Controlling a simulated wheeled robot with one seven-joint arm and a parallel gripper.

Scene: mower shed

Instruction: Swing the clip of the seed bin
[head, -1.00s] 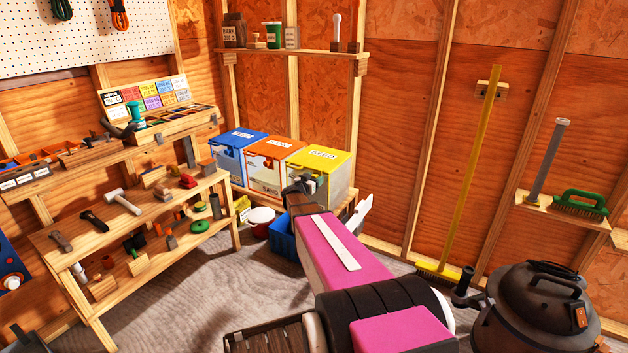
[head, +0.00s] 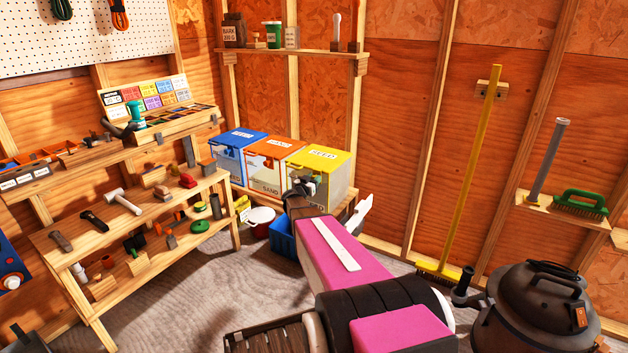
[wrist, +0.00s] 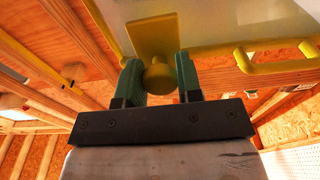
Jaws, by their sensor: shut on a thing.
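The seed bin (head: 333,162), with a yellow lid and pale clear walls, is the rightmost of three bins on a low wooden stand. My gripper (head: 308,186) is at its front face, below the lid. In the wrist view, the yellow clip (wrist: 150,38) is a flat plate with a round knob (wrist: 159,78). The green fingers of my gripper (wrist: 158,64) are on either side of the knob, shut on it. In the head view, my gripper and arm largely hide the clip. A yellow handle (wrist: 275,64) shows on the bin face, right in the wrist view.
An orange sand bin (head: 270,150) and a blue bin (head: 236,139) stand left of the seed bin. A blue crate (head: 283,236) is on the floor by my arm. A workbench (head: 140,215) with tools stands left; a dark vacuum (head: 530,310) stands right.

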